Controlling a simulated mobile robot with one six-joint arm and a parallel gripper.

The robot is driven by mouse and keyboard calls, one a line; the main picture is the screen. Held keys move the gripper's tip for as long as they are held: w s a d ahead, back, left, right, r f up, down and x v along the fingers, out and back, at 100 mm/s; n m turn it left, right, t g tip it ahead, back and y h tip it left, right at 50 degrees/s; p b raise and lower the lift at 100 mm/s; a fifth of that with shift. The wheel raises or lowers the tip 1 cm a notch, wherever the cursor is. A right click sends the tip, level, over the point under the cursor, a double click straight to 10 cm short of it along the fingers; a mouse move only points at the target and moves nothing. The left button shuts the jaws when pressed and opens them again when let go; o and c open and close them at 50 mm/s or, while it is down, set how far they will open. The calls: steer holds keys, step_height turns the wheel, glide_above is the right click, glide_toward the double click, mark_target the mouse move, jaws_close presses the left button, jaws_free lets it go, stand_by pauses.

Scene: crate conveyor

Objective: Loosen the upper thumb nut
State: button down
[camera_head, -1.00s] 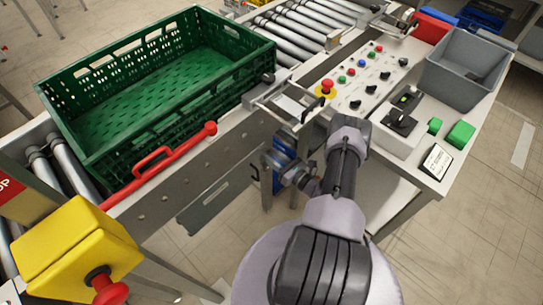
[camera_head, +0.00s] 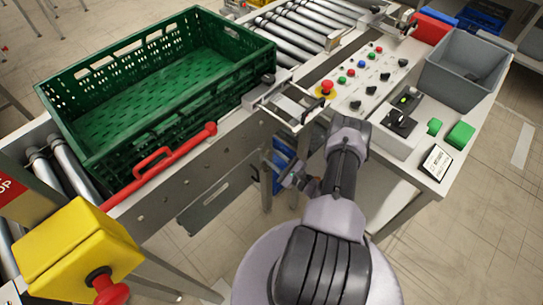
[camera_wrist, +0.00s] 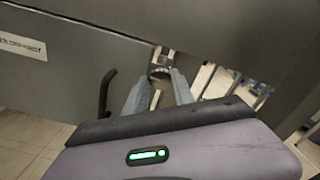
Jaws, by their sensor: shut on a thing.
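In the wrist view a small round grey metal piece, which looks like a thumb nut (camera_wrist: 160,70), sits on the underside of a grey panel, just below a small bracket. My gripper (camera_wrist: 161,76) has its two pale fingers on either side of this nut and is shut on it. The exact contact is small and partly hidden by the fingertips. I cannot tell from the picture whether a second nut is nearby.
A black bent handle (camera_wrist: 106,92) hangs left of my fingers. In the head view a green crate (camera_head: 90,150) stands on the roller conveyor beside a red handle (camera_head: 160,160). A control panel with buttons (camera_head: 370,85) and a grey bin (camera_head: 462,62) are at right. A yellow stop box (camera_head: 70,245) is at front left.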

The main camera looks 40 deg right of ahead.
steer(key=shift+n, duration=0.3)
stand_by(0.4)
steer(key=c, duration=1.1)
jaws_free()
steer(key=shift+o, duration=0.2)
steer(key=s+d+p, duration=0.1)
steer(key=s+p, duration=0.1)
steer(key=s, duration=1.5)
steer(key=shift+s+d+p, duration=0.15)
steer(key=shift+s+p, duration=0.05)
steer(key=shift+p, duration=0.2)
